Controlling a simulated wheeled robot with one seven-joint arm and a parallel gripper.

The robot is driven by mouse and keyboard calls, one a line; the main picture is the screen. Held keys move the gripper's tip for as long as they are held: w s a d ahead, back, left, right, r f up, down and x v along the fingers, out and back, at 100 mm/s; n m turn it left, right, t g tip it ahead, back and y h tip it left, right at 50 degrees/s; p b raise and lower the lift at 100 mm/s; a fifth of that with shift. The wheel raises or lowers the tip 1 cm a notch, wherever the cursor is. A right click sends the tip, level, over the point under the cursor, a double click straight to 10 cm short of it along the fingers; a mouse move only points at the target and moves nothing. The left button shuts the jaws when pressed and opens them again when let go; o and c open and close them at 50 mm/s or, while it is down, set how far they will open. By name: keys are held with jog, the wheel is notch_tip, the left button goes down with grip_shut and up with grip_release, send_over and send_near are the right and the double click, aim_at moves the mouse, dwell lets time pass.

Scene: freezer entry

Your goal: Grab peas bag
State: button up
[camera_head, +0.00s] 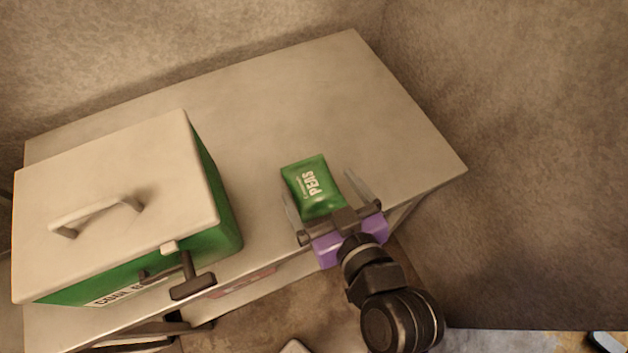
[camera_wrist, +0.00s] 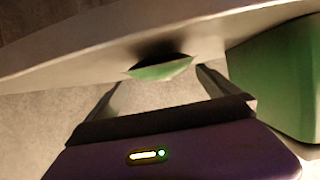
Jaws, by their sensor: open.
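The peas bag (camera_head: 313,187) is a green pouch with white lettering, lying on the pale surface near its front edge. My gripper (camera_head: 317,181) reaches in from the front, its two fingers open on either side of the bag in the head view. In the wrist view, a green strip of the bag (camera_wrist: 162,69) shows ahead, between the fingertips (camera_wrist: 155,78). No firm contact between fingers and bag can be seen. The fingers' exact height against the bag is hard to tell.
A green cooler box (camera_head: 222,215) with a pale lid (camera_head: 120,190) and handle stands on the left of the surface (camera_head: 370,110). A green side shows at right in the wrist view. The surface behind and right of the bag is clear. Rough walls stand behind and right.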

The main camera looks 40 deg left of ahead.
aim_at(310, 180)
jog(key=shift+s+p+x, duration=0.15)
jog(key=shift+x, duration=1)
jog(key=shift+s+p+x, duration=0.15)
jog(key=shift+x, duration=1.05)
jog(key=shift+f, duration=0.15)
jog(key=c, duration=1.7)
